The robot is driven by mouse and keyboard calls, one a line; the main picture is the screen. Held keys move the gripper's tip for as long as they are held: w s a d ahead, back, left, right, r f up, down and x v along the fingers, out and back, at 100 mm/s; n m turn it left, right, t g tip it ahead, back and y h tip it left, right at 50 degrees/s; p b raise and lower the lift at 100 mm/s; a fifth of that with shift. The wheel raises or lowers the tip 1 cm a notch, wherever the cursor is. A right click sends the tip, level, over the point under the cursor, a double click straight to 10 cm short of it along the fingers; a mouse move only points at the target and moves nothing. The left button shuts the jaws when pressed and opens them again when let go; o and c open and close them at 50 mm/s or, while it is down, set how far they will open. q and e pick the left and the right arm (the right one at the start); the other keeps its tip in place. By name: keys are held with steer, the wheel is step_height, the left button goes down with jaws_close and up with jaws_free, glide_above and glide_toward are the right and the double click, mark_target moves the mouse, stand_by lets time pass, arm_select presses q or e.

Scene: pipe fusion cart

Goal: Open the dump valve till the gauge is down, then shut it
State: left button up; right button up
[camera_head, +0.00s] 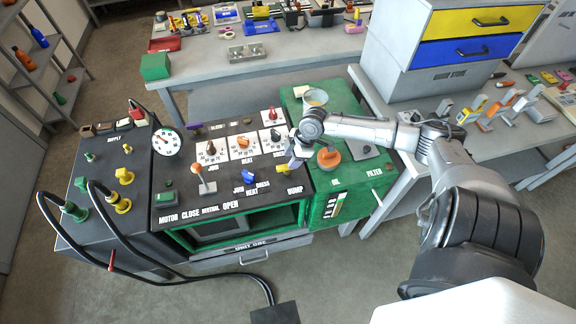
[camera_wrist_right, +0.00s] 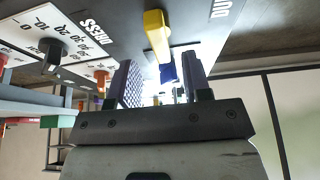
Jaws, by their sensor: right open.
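The dump valve's yellow lever (camera_head: 284,169) is on the black panel, just above the word DUMP. In the wrist view the yellow lever (camera_wrist_right: 157,35) shows beyond my fingertips. My right gripper (camera_head: 293,160) is open, close over the lever in the head view. In the wrist view its two fingers (camera_wrist_right: 162,80) stand apart, with the lever lined up with the gap. I cannot tell whether they touch it. The round white gauge (camera_head: 167,143) stands at the panel's left back; its needle is too small to read. My left gripper is not in view.
A blue knob (camera_head: 248,177) sits left of the lever, and an orange-handled lever (camera_head: 200,174) stands further left. A green cabinet with an orange cap (camera_head: 329,157) is to the right. Black hoses (camera_head: 150,262) loop at the front left.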

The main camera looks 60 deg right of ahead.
steer(key=shift+b+x, duration=0.3)
steer(key=shift+x, duration=1.6)
jaws_close()
